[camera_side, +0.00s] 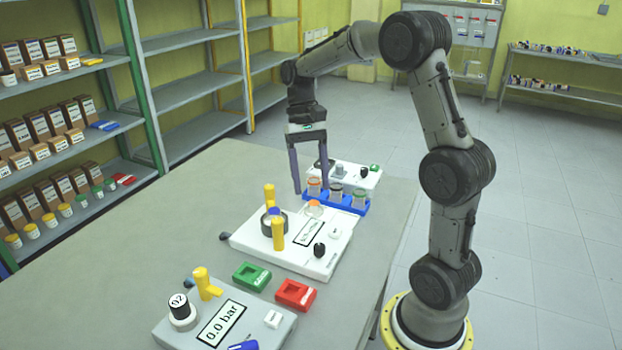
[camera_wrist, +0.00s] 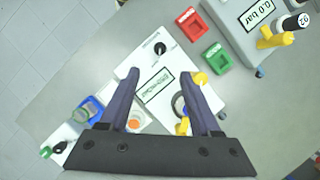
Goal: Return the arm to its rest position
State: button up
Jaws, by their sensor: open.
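My gripper (camera_side: 309,172) points down over the table, near the blue rack and the white reactor unit. In the wrist view its two dark fingers (camera_wrist: 162,75) are spread apart, with nothing held between them. The white reactor unit (camera_side: 326,263) has yellow handles, a dark ring and a black knob; in the wrist view it shows beneath the fingers (camera_wrist: 165,93). My arm is bent, reaching from its base at the right over to the table. The wrist plate hides part of the unit and rack in the wrist view.
A blue rack (camera_side: 347,204) holds several glass vessels behind the unit. Another white device (camera_side: 364,177) stands behind it. Green (camera_side: 252,276) and red (camera_side: 295,294) holders and a pressure device (camera_side: 245,327) reading 0.0 bar are in front. The table's left part (camera_side: 170,225) is clear.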

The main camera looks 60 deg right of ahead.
jog(key=s+a+r+n+t+h, duration=0.2)
jog(key=s+a+r+n+t, duration=0.1)
jog(key=s+a+r, duration=0.45)
jog(key=s+a+f+n+t+h, duration=0.1)
jog(key=s+a+f+n+t, duration=0.3)
jog(key=s+n+t, duration=0.1)
jog(key=shift+s+a+n+t, duration=0.25)
jog(key=shift+s+n+t, duration=0.05)
jog(key=shift+s+n, duration=0.3)
